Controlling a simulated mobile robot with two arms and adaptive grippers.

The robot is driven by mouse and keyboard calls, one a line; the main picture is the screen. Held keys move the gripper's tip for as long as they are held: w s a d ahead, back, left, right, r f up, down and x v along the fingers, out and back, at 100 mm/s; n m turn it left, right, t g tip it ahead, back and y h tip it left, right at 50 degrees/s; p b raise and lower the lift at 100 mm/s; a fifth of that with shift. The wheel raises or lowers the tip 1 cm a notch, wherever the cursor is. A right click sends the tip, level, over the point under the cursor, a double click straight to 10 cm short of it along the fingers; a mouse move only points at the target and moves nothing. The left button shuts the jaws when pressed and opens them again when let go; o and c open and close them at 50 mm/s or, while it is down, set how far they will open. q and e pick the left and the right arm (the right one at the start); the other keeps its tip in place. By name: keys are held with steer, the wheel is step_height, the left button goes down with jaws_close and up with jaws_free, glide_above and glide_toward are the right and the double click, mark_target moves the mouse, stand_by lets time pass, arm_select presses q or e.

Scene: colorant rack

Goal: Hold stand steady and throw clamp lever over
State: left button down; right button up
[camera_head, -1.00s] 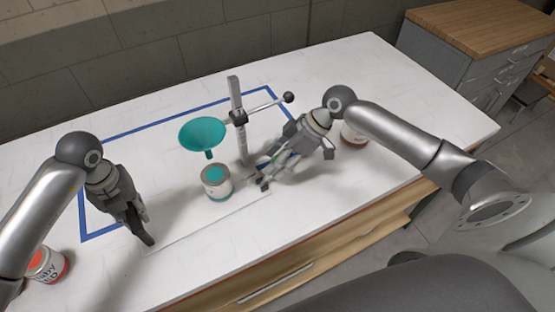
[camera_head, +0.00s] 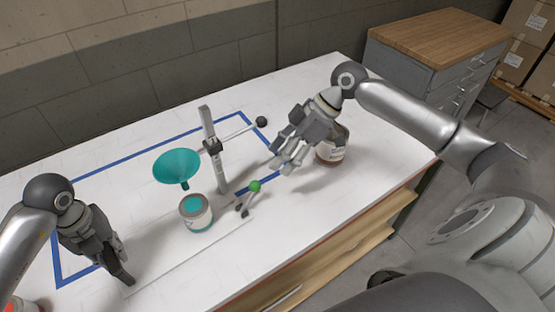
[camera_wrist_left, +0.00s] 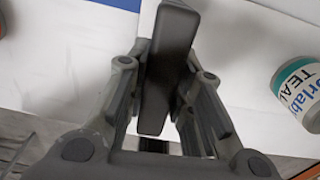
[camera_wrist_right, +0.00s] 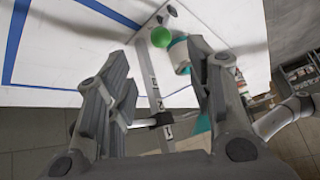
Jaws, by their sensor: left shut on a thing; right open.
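The stand has an upright grey post (camera_head: 213,150) on a white base (camera_head: 165,262) lying on the table. A clamp lever (camera_head: 250,198) with a green knob stands at the base's right end, near the post's foot; the knob also shows in the right wrist view (camera_wrist_right: 161,37). My left gripper (camera_head: 122,272) is at the base's left end, shut on a dark grey block (camera_wrist_left: 168,70) that fills the gap between its fingers in the left wrist view. My right gripper (camera_head: 284,165) is open and empty, above and right of the green knob, apart from it.
A teal funnel (camera_head: 176,166) hangs from the post over a teal-labelled can (camera_head: 196,213). A black-knobbed rod (camera_head: 240,131) crosses the post. A brown jar (camera_head: 331,153) stands behind my right gripper. A red can (camera_head: 22,304) is at the lower left. Blue tape outlines the area.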

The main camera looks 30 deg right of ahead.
arm_select(q)
steer(key=c, duration=1.2)
jaws_free()
step_height(320, 180, up, 12)
steer(key=shift+f, duration=0.1)
